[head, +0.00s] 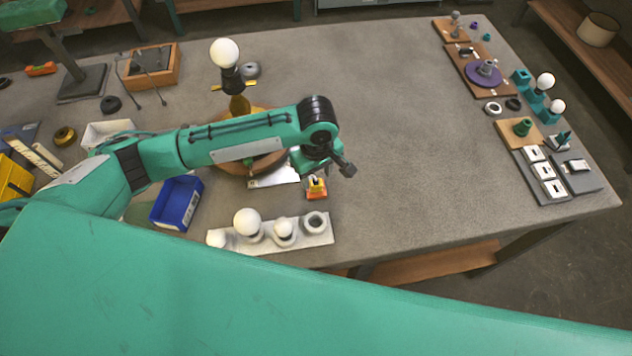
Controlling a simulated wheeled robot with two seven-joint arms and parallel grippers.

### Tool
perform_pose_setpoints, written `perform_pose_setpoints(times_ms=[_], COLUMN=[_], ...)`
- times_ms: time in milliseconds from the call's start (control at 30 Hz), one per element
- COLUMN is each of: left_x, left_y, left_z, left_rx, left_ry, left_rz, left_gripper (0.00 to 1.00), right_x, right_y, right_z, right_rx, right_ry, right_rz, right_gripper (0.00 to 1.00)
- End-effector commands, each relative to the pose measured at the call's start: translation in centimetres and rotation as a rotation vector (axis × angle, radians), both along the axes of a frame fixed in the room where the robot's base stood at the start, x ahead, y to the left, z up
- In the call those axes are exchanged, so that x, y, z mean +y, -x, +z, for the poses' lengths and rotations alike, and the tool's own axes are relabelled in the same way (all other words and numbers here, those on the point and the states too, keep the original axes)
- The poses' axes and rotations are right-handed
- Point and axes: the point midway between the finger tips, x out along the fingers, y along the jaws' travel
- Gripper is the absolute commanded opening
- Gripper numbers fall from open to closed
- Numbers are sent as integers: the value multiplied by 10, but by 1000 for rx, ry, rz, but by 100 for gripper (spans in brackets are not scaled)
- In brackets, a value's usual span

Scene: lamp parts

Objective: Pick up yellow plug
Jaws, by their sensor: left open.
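A small yellow piece with a dark part, which looks like the yellow plug (315,183), sits on an orange base on the grey table, in the middle of the head view. My left gripper (330,168) is just above and slightly right of it in the picture. The gripper is open, with one dark fingertip showing at the right. I see nothing held in it, and the other finger is partly hidden by the wrist. I cannot tell the exact height gap to the plug. My right gripper is not in view.
A white holder (327,236) with bulbs and a ring stands in front of the plug. A blue bin (177,203) is at left. Behind my arm stands a lamp with a white bulb (224,53). Switches and sockets line the right edge (545,172). The table's centre right is clear.

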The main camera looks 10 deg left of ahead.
Motion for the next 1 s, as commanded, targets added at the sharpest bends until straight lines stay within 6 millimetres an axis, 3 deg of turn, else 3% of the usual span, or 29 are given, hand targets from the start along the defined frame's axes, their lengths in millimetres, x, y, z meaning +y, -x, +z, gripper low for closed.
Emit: perform_pose_setpoints(times_ms=[200, 467, 500, 700, 1000], left_x=[2, 2, 2, 2, 2], left_y=[-1, -1, -1, -1, -1], left_z=[-28, -33, -33, -33, -33], left_rx=[0, -1, -1, -1, -1], left_ry=[-1, -1, -1, -1, -1], left_rz=[0, 0, 0, 0, 0], left_gripper=[49, 49, 47, 12, 12], right_x=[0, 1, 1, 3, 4], right_y=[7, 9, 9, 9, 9], right_z=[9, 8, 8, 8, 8], right_rx=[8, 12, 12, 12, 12], right_ry=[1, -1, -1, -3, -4], right_rz=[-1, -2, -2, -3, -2], right_gripper=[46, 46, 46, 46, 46])
